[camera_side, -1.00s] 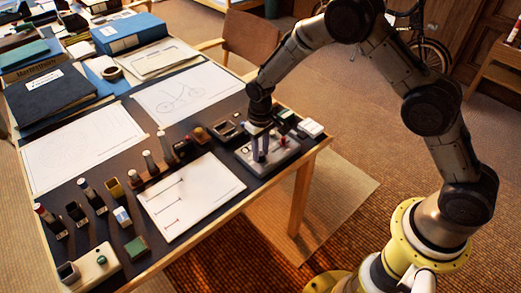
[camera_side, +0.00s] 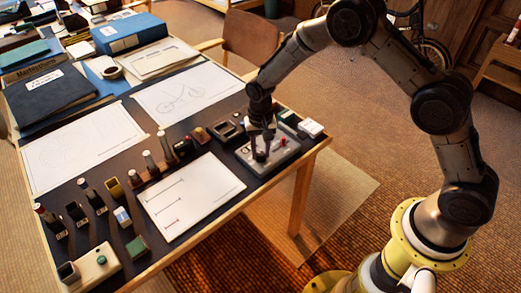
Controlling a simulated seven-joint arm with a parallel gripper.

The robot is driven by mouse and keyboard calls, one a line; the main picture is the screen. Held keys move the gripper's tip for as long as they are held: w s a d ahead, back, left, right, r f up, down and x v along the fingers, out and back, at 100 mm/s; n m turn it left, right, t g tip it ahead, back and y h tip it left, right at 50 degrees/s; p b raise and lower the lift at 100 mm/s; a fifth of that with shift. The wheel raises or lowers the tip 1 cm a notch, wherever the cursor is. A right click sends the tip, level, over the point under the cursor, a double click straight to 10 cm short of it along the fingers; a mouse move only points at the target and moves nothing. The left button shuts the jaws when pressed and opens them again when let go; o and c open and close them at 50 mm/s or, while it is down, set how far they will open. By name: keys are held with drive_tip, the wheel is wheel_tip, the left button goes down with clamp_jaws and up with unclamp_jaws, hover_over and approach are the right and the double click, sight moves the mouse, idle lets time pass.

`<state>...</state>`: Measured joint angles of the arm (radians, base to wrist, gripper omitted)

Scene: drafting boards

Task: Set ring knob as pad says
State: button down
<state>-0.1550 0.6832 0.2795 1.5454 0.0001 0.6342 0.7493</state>
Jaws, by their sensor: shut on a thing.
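A light grey control panel (camera_side: 285,153) lies near the right corner of the dark table. My gripper (camera_side: 261,157) points down over the panel's left part, with its fingertips low at the panel face. It is shut on the ring knob, which is mostly hidden between and behind the fingers, so its setting cannot be read. A white pad sheet (camera_side: 195,200) with several short ruled lines, some ending in small reddish marks, lies left of the panel. Its marks are too small to read further.
Several small stamps and bottles (camera_side: 145,165) stand in a row behind and left of the sheet. A cream box with a green button (camera_side: 92,268) sits at the front left. A dark tray (camera_side: 226,130) and a white block (camera_side: 311,127) are close to the panel.

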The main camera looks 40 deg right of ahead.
sight(261, 153)
drive_tip(key=shift+r, duration=0.1)
idle(0.3)
drive_tip(key=c, duration=0.6)
unclamp_jaws()
wheel_tip(261, 153, up, 14)
drive_tip(key=shift+f, duration=0.1)
drive_tip(key=shift+d, duration=0.1)
